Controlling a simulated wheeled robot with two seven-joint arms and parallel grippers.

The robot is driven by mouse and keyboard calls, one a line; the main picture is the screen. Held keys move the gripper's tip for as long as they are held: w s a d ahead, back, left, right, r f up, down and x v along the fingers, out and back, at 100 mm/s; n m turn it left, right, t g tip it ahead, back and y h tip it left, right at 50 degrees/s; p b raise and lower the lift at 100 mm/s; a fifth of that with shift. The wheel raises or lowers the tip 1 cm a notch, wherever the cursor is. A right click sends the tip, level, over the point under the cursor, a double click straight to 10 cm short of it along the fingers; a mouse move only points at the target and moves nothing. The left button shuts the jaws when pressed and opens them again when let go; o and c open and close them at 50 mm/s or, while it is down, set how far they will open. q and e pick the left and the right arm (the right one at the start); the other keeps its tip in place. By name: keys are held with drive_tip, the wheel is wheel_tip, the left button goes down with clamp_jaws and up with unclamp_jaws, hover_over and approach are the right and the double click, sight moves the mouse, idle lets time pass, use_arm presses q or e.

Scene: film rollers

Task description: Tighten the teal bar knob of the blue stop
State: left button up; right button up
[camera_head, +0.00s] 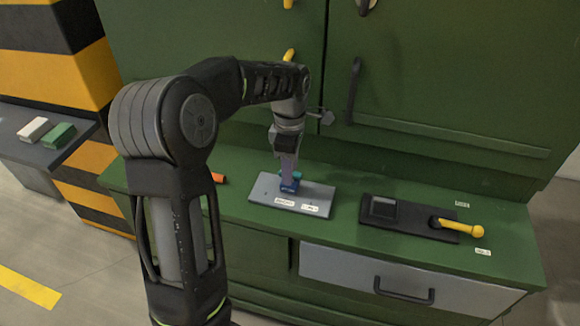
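The blue stop (289,185) stands on a grey plate (264,191) on the green bench. A small teal part, which looks like the bar knob (297,175), shows at its top right, partly hidden by my gripper. My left gripper (289,172) points straight down right over the stop, with its fingertips at the knob. The fingers are small and blend with the stop here, so I cannot tell whether they are closed on the knob. My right gripper is not in view.
A black base with a yellow-handled lever (461,227) sits right of the plate. An orange-red item (218,178) lies left of it. White and green blocks (58,135) rest on a grey side shelf. The green cabinet (430,90) rises behind the bench.

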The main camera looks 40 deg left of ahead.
use_arm(q)
clamp_jaws()
idle(0.4)
